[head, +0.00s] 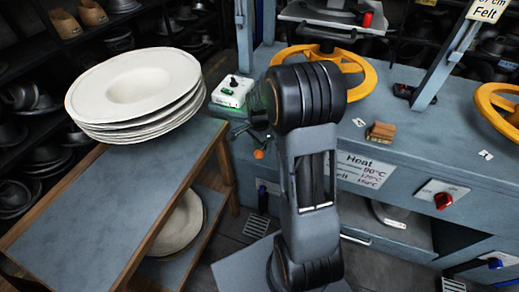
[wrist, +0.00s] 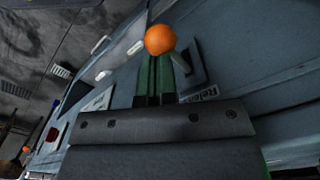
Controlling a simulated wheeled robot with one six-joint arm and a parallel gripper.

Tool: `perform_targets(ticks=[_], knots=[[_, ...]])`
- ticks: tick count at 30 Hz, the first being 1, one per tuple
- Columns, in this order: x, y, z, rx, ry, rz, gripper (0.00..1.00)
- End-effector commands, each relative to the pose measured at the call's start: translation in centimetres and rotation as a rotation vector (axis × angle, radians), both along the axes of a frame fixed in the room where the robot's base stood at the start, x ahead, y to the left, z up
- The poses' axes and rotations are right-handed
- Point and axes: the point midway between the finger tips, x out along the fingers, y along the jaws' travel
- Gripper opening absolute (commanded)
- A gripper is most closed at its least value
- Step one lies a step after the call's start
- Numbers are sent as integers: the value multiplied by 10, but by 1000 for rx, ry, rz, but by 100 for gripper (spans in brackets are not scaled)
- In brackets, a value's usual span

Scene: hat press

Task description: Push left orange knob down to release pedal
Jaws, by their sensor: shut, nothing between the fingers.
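The left orange knob (head: 259,154) is a small ball at the front edge of the blue-grey bench, just below and left of my arm's wrist in the head view. In the wrist view the orange knob (wrist: 160,40) stands large, straight beyond my fingertips. My gripper (wrist: 155,60) has green fingers shut together with nothing between them. The tips appear very close to the knob; whether they touch it I cannot tell. My arm hides much of the gripper in the head view. The pedal cannot be made out.
A green-and-white control box (head: 232,91) sits on the bench beside my wrist. White hat plates (head: 135,90) are stacked on a side table at the left. A yellow wheel (head: 350,70) is behind my arm. A red switch (head: 443,201) is on the bench front.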

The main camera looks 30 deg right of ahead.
Motion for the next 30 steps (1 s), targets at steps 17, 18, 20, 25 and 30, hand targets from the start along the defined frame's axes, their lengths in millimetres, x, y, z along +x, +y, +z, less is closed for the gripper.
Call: perform_targets(ticks=[17, 18, 20, 25, 30], knots=[[0, 0, -23, 0, 0, 0, 0], [0, 0, -25, 0, 0, 0, 0], [0, 0, -27, 0, 0, 0, 0], [0, 0, -35, 1, 1, 0, 0], [0, 0, -42, 1, 2, 0, 0]])
